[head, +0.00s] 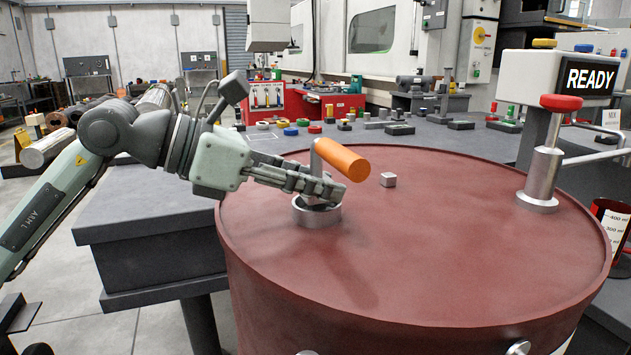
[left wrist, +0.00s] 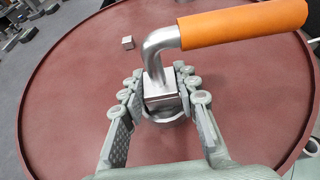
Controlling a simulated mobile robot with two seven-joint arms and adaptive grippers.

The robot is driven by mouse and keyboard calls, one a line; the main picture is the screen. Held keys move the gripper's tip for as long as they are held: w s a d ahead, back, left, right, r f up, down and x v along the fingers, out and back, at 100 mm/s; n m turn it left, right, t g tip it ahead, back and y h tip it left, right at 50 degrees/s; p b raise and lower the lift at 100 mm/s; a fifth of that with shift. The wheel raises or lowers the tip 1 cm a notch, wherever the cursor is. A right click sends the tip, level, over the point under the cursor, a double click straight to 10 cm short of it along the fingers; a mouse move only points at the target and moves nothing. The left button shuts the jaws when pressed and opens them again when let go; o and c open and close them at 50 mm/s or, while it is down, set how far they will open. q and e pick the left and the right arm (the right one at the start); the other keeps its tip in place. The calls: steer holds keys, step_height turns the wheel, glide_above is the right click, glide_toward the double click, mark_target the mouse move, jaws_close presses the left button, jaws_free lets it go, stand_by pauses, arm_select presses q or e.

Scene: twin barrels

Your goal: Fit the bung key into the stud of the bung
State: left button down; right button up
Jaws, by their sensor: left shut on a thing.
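The bung key is a bent silver rod (head: 318,154) with an orange handle (head: 342,159), its handle pointing right. My left gripper (head: 325,188) is shut on the key's square silver lower part, which shows between the fingers in the left wrist view (left wrist: 160,88). A round silver fitting (head: 317,213), which looks like the bung, sits on the red barrel's lid directly under the fingers. The fingers and key hide its stud. I cannot tell whether the key touches or is seated in it. My right gripper is not in view.
The barrel lid (head: 440,240) has a raised rim. A small grey cube (head: 388,180) lies on it right of the key. A silver post with a red knob (head: 561,103) stands at right. A grey bench (head: 150,215) is left; a READY display (head: 587,78) is behind.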

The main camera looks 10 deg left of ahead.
arm_select(q)
steer(key=shift+f+b, duration=0.3)
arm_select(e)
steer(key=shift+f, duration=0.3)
arm_select(q)
steer(key=shift+r+p, duration=0.3)
steer(key=shift+r, duration=0.15)
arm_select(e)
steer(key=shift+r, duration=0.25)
arm_select(q)
steer(key=shift+r+p, duration=2.1)
steer(key=shift+r, duration=0.85)
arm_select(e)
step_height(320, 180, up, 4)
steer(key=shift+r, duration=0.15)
arm_select(q)
steer(key=shift+a, duration=0.1)
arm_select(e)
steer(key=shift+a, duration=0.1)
